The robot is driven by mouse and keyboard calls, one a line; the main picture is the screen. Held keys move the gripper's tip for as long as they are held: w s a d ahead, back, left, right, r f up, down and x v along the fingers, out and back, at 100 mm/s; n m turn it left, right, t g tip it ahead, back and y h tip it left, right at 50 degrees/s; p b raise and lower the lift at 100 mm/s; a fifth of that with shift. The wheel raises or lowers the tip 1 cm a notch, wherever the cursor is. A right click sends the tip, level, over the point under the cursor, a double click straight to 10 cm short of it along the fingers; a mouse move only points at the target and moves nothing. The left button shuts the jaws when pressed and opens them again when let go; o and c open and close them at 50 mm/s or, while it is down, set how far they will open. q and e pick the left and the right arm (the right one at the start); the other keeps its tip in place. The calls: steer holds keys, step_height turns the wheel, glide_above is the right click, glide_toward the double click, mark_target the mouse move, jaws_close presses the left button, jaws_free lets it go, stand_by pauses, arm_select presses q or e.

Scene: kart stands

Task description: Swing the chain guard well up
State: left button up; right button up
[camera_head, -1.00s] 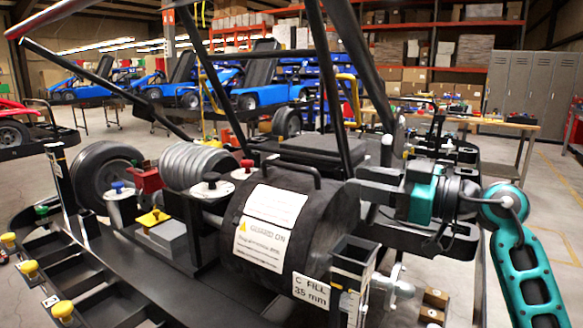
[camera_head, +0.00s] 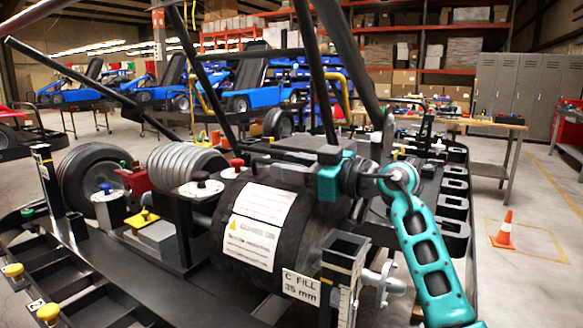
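The chain guard (camera_head: 307,215) is a black rounded cover with white labels, one reading "GUARD ON". It sits low on the kart, labels facing me. My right gripper (camera_head: 285,172), dark with a teal body, comes in from the right and lies across the top of the guard, where its handle is. The gripper hides most of the handle. I cannot tell whether the fingers are closed round it. My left gripper is not in view.
A black post with a "C FILL 35 mm" label (camera_head: 302,287) stands just in front of the guard. Black roll bars (camera_head: 340,60) rise behind it. Ribbed grey cylinder (camera_head: 187,168) and wheel (camera_head: 92,180) are left. An orange cone (camera_head: 504,231) stands on open floor at right.

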steer(key=shift+c, duration=0.5)
jaws_close()
